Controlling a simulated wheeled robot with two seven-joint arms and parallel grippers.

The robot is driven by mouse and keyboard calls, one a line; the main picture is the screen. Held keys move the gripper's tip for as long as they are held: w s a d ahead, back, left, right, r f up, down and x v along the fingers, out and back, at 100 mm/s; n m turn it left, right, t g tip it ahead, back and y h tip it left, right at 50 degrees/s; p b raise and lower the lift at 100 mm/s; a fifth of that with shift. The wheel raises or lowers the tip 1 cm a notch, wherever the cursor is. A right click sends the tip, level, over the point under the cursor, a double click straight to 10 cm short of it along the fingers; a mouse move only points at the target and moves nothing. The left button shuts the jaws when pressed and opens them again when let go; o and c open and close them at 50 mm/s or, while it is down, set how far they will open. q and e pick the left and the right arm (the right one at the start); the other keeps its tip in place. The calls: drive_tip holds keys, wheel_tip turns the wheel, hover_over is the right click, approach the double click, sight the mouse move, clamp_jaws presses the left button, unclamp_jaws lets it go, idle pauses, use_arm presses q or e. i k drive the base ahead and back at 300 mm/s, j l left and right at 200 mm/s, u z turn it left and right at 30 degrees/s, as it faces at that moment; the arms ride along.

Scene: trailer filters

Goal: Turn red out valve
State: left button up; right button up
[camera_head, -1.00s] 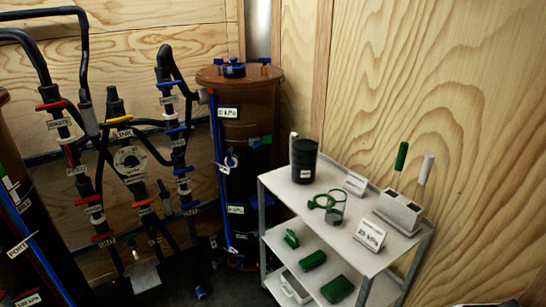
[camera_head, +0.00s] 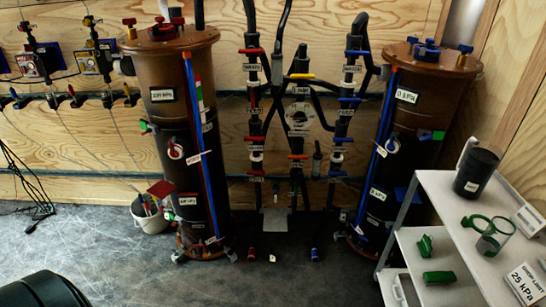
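A rack of black pipes with coloured valve handles stands between two brown filter tanks. On its left pipe, red handles show at the top (camera_head: 251,50), in the middle (camera_head: 256,139) and low down (camera_head: 255,172). The middle pipe has a yellow handle (camera_head: 301,76) and a red-orange one (camera_head: 297,157). The right pipe has blue handles (camera_head: 350,99). The labels are too small to read, so I cannot tell which handle is the red out valve. Neither gripper is in view.
The left tank (camera_head: 165,75) has a red knob on its side; the right tank (camera_head: 420,90) has blue fittings. A white cart (camera_head: 440,195) stands at right. A white bucket (camera_head: 150,218) is by the left tank. The grey floor (camera_head: 285,280) in front is mostly clear.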

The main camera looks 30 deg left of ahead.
sight(256, 172)
drive_tip(key=u, duration=1.15)
